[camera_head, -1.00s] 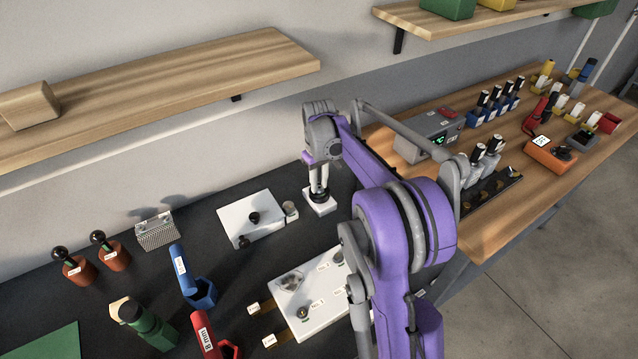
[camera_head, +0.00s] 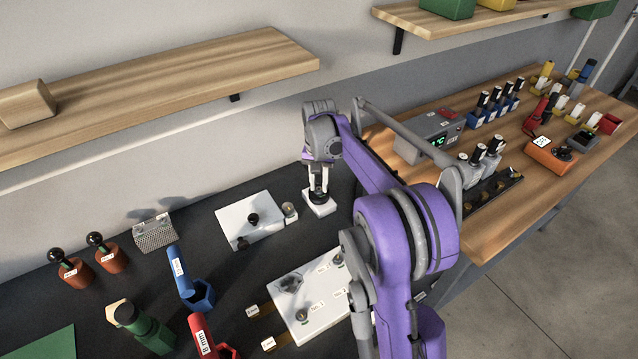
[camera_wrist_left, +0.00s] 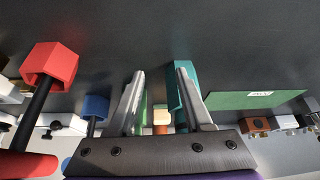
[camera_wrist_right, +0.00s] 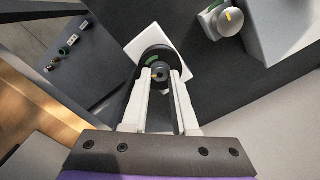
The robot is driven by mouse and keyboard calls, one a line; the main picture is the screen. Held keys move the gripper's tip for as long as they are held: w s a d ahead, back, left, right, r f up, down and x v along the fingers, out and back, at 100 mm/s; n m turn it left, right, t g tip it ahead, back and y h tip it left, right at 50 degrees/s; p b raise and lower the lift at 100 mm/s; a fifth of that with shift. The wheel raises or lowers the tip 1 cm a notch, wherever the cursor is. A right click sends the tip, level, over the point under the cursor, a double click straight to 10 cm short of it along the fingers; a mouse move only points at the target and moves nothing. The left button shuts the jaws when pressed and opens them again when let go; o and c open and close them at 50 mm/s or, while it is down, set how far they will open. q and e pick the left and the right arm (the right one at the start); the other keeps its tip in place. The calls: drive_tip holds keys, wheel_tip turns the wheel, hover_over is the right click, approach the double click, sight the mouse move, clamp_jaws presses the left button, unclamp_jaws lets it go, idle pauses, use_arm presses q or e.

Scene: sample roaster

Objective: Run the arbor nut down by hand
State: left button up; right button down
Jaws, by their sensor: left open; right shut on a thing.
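My right gripper (camera_head: 318,190) points down at a small white block (camera_head: 320,209) at the back of the dark bench. In the right wrist view, its two fingers (camera_wrist_right: 161,74) are shut on a small dark round nut (camera_wrist_right: 161,72) with a light centre. A larger dark disc with a green mark (camera_wrist_right: 151,60) sits around and behind it, over the white block (camera_wrist_right: 181,66). Whether threads engage is hidden. My left gripper (camera_wrist_left: 158,76) shows in the left wrist view; it is open and empty above the dark bench.
A white plate with dark knobs (camera_head: 262,208) lies left of the block, and a larger labelled white plate (camera_head: 320,318) lies in front. Blue (camera_head: 190,285) and red (camera_head: 203,338) handled tools and a green bottle (camera_head: 150,328) stand left. A grey control box (camera_head: 430,135) is right.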

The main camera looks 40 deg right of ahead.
sight(319, 188)
idle(0.4)
drive_tip(key=c, duration=0.7)
unclamp_jaws()
wheel_tip(319, 188, up, 8)
drive_tip(key=shift+f, duration=0.2)
